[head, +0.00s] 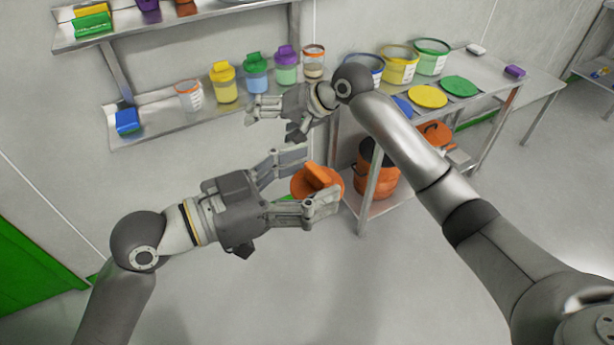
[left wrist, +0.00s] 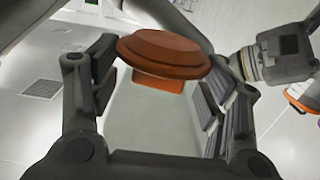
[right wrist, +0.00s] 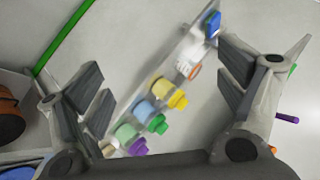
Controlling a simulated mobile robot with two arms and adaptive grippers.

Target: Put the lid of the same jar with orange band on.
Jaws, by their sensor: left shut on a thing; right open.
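My left gripper (head: 310,183) is shut on an orange lid (head: 322,178) with a block-shaped handle, held in the air in front of the shelf. In the left wrist view the round lid (left wrist: 165,48) sits between the fingers. A clear jar with an orange band (head: 189,97) stands at the left of the lower wall shelf, with no lid seen on it. It also shows in the right wrist view (right wrist: 187,68). Another clear jar with an orange band (head: 314,62) and brownish contents stands at the right end of the row. My right gripper (head: 273,118) is open and empty, in front of the shelf.
Yellow (head: 224,83), blue (head: 256,73) and green (head: 286,66) jars stand between the banded jars. A blue box (head: 127,121) lies at the shelf's left end. A table (head: 488,93) at right bears tubs and flat lids; an orange pot (head: 368,182) stands below. Open floor lies in front.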

